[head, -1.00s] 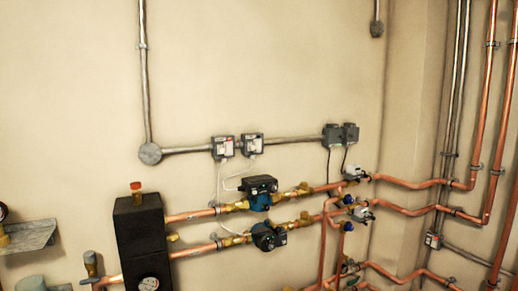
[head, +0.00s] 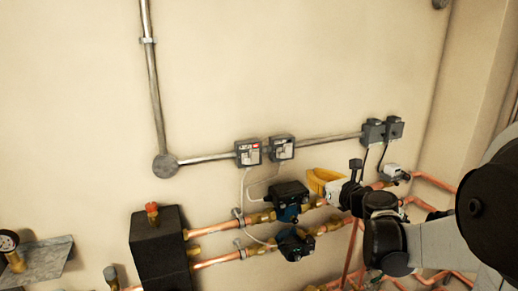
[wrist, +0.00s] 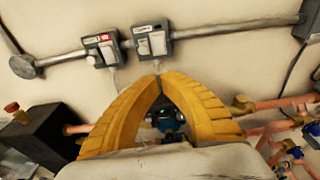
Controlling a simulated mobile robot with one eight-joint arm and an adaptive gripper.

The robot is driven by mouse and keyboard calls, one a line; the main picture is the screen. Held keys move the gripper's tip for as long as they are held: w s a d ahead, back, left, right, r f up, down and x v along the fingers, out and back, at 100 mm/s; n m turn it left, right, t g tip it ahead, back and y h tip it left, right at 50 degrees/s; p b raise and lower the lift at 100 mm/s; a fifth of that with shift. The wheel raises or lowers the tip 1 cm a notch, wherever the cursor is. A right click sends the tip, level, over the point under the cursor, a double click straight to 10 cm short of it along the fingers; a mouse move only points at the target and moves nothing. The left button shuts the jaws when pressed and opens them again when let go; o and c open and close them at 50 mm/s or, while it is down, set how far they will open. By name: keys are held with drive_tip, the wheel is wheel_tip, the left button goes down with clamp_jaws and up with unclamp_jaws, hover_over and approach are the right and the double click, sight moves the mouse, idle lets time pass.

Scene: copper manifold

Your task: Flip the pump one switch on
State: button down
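Two grey switch boxes with pale faces are mounted side by side on the wall. The left switch box (head: 248,153), with a red mark, also shows in the wrist view (wrist: 101,50). The right switch box (head: 282,149) also shows in the wrist view (wrist: 153,43). I cannot read which one is pump one, nor the switch positions. My gripper (head: 311,175) has yellow fingers, below and right of the boxes in the head view. In the wrist view its fingertips (wrist: 158,76) meet with nothing between them, just below the right box in the picture.
Two pumps, an upper one (head: 290,198) and a lower one (head: 295,245), sit on copper pipes below the boxes. A black block (head: 158,245) stands left. A conduit (head: 205,158) runs through the boxes to dark boxes (head: 373,132) at right.

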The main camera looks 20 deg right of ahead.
sight(288, 158)
drive_tip(key=shift+d+r, duration=0.1)
drive_tip(key=shift+d, duration=0.05)
drive_tip(key=shift+s, duration=0.1)
drive_tip(key=w, duration=0.4)
drive_tip(key=w+f, duration=0.1)
drive_tip(key=w, duration=0.4)
drive_tip(key=w+b, duration=0.1)
drive_tip(key=w, duration=0.4)
drive_tip(key=shift+a+f, duration=0.25)
drive_tip(key=shift+f, duration=0.1)
